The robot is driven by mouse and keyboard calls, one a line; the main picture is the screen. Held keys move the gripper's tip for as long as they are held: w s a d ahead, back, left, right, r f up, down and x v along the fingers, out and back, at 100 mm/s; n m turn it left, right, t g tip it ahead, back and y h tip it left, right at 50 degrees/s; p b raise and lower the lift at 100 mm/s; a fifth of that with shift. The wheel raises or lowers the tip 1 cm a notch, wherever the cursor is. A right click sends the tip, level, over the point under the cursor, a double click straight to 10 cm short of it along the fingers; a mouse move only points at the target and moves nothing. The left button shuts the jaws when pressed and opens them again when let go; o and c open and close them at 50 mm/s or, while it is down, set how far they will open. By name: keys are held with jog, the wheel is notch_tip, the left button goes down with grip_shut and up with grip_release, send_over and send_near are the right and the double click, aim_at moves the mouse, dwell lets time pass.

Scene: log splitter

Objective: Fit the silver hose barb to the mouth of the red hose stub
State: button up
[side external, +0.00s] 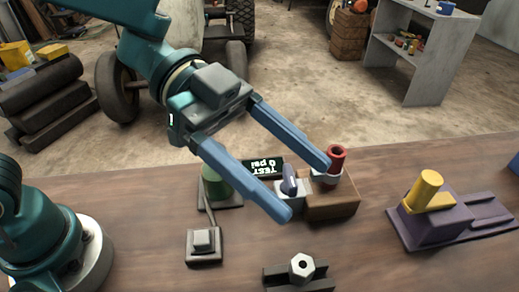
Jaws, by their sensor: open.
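The red hose stub (336,158) stands upright with its open mouth facing up, in a pale collar on a brown block (334,205). A silver hex piece with a central hole, which looks like the hose barb (302,266), rests in a dark cradle (280,277) near the front edge of the picture. My gripper (306,190) has its two long blue fingers wide apart with nothing between them. In the picture one fingertip overlaps the collar beside the stub, and the other ends above the cradle. I cannot tell the fingers' height or whether they touch anything.
A grey lever (289,180) and a display reading "TEST 0 psi" (262,168) are beside the block, partly behind the fingers. A green cylinder (216,182) and small grey box (203,241) stand left. A purple fixture with a yellow cylinder (428,190) stands right. Bare wood lies between.

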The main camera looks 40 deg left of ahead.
send_near(311, 275)
jog(key=x, duration=0.4)
jog(key=shift+r, duration=0.25)
jog(key=shift+d+f, duration=0.2)
jog(key=x, duration=0.7)
jog(key=shift+w+f, duration=0.1)
jog(key=shift+f, duration=0.3)
grip_shut()
